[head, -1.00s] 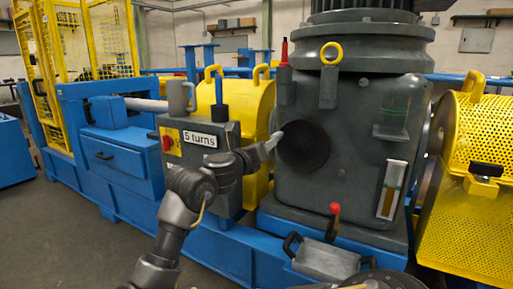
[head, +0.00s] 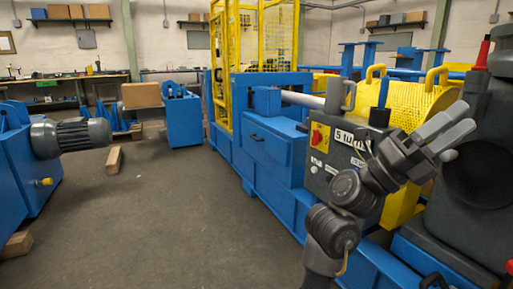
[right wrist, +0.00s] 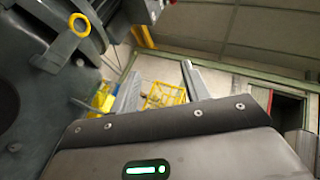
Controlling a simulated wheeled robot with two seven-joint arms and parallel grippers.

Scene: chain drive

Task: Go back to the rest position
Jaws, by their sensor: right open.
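My right gripper (head: 447,130) is raised in front of the blue and yellow machine, with its fingers pointing up and to the right. It is open, and nothing shows between its fingers. In the right wrist view its two fingers (right wrist: 160,90) stand apart, with only the background between them. The dark grey housing (head: 480,170) is close to the right of the gripper in the head view. The control box with the "5 turns" label (head: 345,137) is behind my right arm, which partly hides it. My left gripper is not in view.
A blue drawer unit (head: 272,150) and a yellow mesh cage (head: 260,40) stand beyond my arm. A blue frame with a grey motor (head: 70,136) is at the left. A wood block (head: 114,159) lies on the floor. The grey floor (head: 165,220) between is clear.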

